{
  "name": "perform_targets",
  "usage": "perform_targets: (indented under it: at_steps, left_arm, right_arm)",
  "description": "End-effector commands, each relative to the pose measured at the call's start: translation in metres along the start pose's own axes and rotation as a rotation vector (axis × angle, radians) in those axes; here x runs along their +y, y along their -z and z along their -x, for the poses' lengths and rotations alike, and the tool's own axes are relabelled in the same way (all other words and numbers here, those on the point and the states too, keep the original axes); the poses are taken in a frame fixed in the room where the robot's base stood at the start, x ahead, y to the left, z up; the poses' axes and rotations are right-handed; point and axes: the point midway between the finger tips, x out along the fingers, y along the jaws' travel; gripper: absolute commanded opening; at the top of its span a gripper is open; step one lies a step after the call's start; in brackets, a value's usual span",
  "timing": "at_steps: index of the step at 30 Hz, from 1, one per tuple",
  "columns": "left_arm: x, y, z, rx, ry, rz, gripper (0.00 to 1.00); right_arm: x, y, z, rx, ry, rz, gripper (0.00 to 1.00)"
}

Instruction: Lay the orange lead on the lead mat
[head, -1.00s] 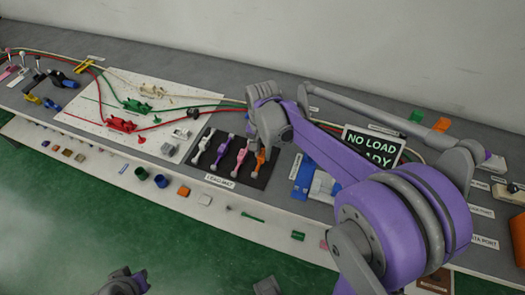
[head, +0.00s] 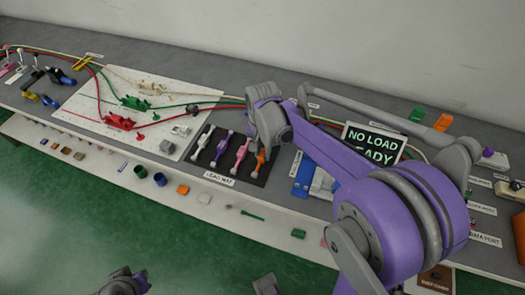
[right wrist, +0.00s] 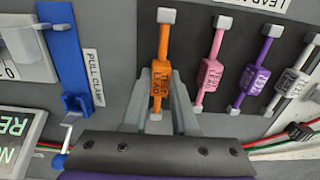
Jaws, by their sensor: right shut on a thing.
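The orange lead (head: 261,156) is at the right end of the dark lead mat (head: 226,163), beside the pink lead (head: 242,152). It also shows in the right wrist view (right wrist: 161,57), with a grey block at each end. My right gripper (right wrist: 160,95) is shut on the orange lead, one finger on each side. Whether the lead touches the mat or is just above it, I cannot tell. In the head view my right gripper (head: 264,138) partly covers the lead. A part of my left arm shows at the bottom edge, its jaws unclear.
Purple (head: 223,143) and white (head: 203,139) leads lie on the mat to the left. A blue pull clamp (right wrist: 67,60) stands close beside the mat, and a "NO LOAD READY" sign (head: 373,142) is to the right. Red and green cables run behind.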

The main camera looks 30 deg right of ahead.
Motion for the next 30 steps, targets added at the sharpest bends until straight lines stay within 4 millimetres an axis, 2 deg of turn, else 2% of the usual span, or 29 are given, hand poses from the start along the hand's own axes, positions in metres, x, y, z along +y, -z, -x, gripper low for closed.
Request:
perform_targets:
  at_steps: [30]
  left_arm:
    - [0.0, -0.007, -0.011, -0.004, 0.0, 0.0, 0.0]
  right_arm:
    - [0.0, 0.0, -0.019, 0.0, 0.0, 0.0, 0.0]
